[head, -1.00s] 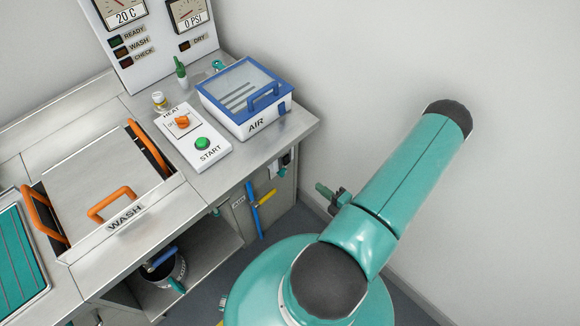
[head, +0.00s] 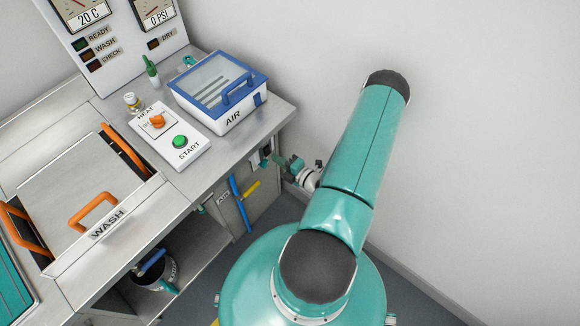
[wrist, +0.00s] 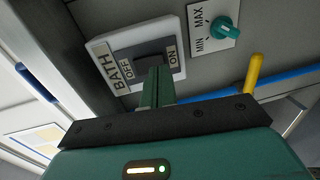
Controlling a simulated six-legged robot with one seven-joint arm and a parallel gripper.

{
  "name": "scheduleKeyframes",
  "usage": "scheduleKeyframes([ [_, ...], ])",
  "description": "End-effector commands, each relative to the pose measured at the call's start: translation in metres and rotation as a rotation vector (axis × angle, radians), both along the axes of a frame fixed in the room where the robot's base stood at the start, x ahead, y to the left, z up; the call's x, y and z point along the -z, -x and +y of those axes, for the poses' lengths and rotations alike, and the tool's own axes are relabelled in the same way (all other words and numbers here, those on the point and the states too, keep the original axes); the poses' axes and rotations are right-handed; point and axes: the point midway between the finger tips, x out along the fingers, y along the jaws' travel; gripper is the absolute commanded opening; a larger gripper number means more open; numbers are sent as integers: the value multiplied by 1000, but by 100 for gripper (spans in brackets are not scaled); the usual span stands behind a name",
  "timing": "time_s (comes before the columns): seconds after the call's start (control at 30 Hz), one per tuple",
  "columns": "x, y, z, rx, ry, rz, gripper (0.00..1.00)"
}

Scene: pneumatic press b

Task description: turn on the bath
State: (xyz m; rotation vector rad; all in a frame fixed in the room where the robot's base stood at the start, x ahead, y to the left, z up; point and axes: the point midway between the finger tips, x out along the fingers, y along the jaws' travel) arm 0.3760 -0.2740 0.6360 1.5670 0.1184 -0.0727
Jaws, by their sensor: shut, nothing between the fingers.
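The BATH panel (wrist: 104,53) is a white plate with a dark rocker switch (wrist: 150,60) between an OFF label and an ON label. In the wrist view my gripper (wrist: 157,84) is shut and empty, its green fingers in front of the switch and overlapping its lower part. I cannot tell whether the fingertips touch the switch or which way it is tipped. In the head view my gripper (head: 284,164) is small, beside the cabinet's right end under the countertop.
Near the panel are a green MIN/MAX knob (wrist: 223,28), a yellow handle (wrist: 254,72) and a blue pipe (wrist: 287,81). The steel counter (head: 212,153) overhangs them, with a START button panel (head: 188,155) and an AIR box (head: 206,111) on top. Open floor lies right of the cabinet.

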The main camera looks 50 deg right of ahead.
Motion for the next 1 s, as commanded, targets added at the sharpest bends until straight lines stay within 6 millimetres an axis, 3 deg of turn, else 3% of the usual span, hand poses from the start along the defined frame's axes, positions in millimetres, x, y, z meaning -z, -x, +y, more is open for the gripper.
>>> scheduleKeyframes([
  [0.2,2,-17,0,0,1,-1,0],
  [1.0,4,-20,0,0,0,-38,0],
])
